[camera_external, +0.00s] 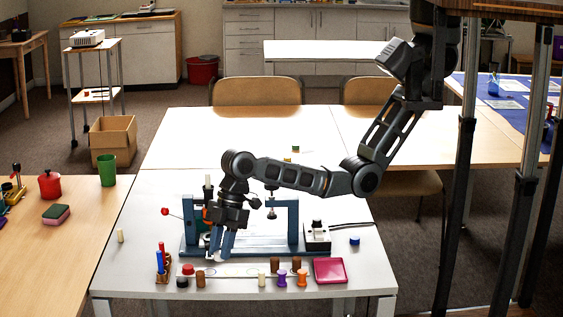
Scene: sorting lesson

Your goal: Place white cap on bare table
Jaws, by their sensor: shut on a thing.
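My gripper (220,254) points down over the front left part of the pale table (125,275), in front of the blue frame (293,222). Its blue fingers are shut on a small white piece, which I take as the white cap (215,259). The cap shows only partly between and below the fingertips. It is close above the pale strip with round marks (235,271); I cannot tell whether it touches anything.
Several coloured pegs and caps stand along the front, with a magenta tray (330,270) at right. A blue cap (355,241) lies near the right edge and a cream peg (120,236) at left. Bare table shows at front left and front right.

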